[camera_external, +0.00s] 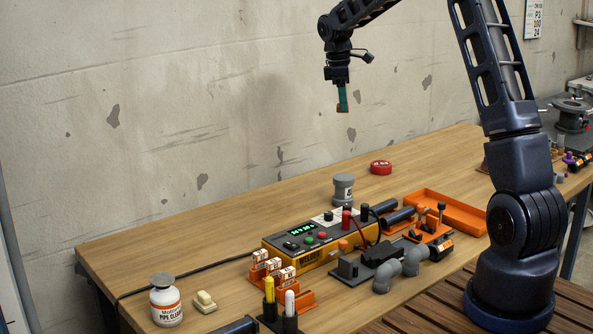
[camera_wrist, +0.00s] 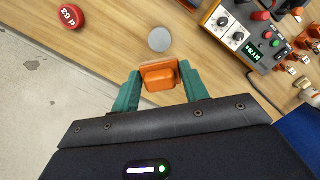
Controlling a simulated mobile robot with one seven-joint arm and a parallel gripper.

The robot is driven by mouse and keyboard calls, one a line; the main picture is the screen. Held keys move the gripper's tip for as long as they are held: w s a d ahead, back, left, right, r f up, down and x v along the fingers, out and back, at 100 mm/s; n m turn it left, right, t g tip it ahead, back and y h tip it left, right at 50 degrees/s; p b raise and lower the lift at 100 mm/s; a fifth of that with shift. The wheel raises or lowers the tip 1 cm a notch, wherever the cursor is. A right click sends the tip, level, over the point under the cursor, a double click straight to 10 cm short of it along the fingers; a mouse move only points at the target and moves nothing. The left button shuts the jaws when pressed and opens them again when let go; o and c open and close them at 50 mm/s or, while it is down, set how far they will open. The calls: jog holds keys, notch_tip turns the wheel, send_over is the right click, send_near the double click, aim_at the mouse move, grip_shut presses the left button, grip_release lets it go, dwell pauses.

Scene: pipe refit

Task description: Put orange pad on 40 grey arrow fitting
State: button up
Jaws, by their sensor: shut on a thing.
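My gripper (camera_wrist: 157,90) is shut on an orange pad (camera_wrist: 159,80), seen between its teal fingers in the wrist view. In the external view my gripper (camera_external: 343,103) hangs high above the bench, well clear of everything, with a sliver of orange at its tips. A grey upright fitting (camera_external: 343,190) with a pale label stands on the bench behind the welder box. Its round grey top shows in the wrist view (camera_wrist: 160,39), just beyond the pad. The label is too small to read, so I cannot confirm 40 or an arrow. Two grey elbows (camera_external: 387,274) lie nearer the front.
A red cap marked 63 (camera_wrist: 72,16) lies behind the grey fitting. The orange welder box (camera_external: 318,242), an orange tray (camera_external: 447,210), black cylinders and marker holders crowd the front. A white bottle (camera_external: 166,303) stands at left. The bench's back left is clear beside the wall.

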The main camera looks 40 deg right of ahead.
aim_at(345, 176)
jog(key=shift+d, duration=0.4)
notch_tip(345, 176, down, 20)
jog(key=shift+d+r, duration=0.1)
dwell(0.4)
jog(key=o, duration=1)
jog(key=shift+c, duration=0.2)
